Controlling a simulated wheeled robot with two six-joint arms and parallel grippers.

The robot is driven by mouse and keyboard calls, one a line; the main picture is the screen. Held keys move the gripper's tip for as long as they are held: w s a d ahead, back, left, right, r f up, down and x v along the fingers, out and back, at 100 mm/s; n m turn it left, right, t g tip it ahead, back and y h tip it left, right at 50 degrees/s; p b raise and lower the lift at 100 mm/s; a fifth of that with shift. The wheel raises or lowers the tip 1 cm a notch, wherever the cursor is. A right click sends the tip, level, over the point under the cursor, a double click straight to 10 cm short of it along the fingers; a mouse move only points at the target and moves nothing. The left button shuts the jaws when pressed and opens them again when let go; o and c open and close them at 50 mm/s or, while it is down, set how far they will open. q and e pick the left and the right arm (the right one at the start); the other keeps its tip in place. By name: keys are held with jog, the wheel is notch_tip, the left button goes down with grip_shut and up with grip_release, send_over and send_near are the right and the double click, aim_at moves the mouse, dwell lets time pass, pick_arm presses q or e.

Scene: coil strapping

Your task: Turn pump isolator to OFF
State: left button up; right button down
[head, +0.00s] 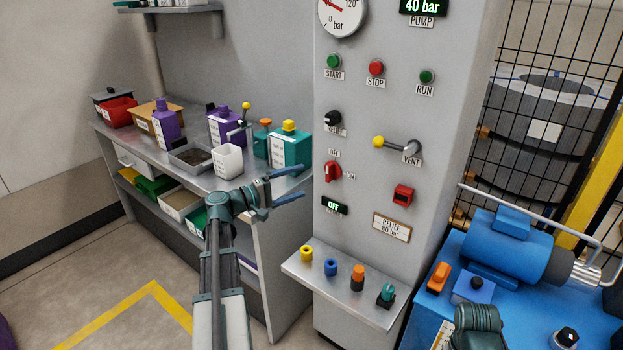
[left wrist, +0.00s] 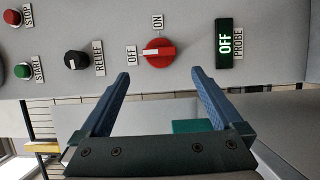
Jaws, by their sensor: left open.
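The red rotary switch (head: 333,171) with OFF and ON labels is on the grey panel front; I take it as the pump isolator, though no such name is readable. It also shows in the left wrist view (left wrist: 158,51), with OFF to its left and ON above. Its handle lies level there, in line with the OFF label. My left gripper (head: 303,184) is open and empty, left of the switch in the head view. In the left wrist view its two blue fingers (left wrist: 160,80) stand below the switch, apart from it. My right gripper is not in view.
A black relief knob (head: 333,118), push buttons and a yellow-tipped vent lever (head: 379,142) are close above. A lit OFF display (head: 334,206) is below. A ledge (head: 340,300) with several small coloured parts juts out lower down. A crowded bench (head: 285,186) stands left.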

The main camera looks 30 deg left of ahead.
pick_arm(q)
jog(key=shift+v, duration=2.75)
jog(key=d+f+m+g+h+p, duration=0.15)
jog(key=d+f+m+g, duration=0.3)
jog(key=d, duration=0.95)
jog(key=d+f+m+g+y+p, duration=0.1)
jog(key=d+f+m+g+p, duration=0.3)
jog(key=d, duration=1.1)
jog(key=s+d+f+m+g+y+p, duration=0.2)
jog(key=s+d+f+m+g+y, duration=0.3)
jog(key=s+d+y, duration=0.5)
jog(key=s+d+m+g, duration=0.2)
jog(key=s+d+m, duration=0.1)
jog(key=s+d, duration=0.1)
jog(key=shift+s+d+f+g+p, duration=0.2)
jog(key=shift+d+g+p, duration=0.15)
jog(key=shift+d, duration=0.55)
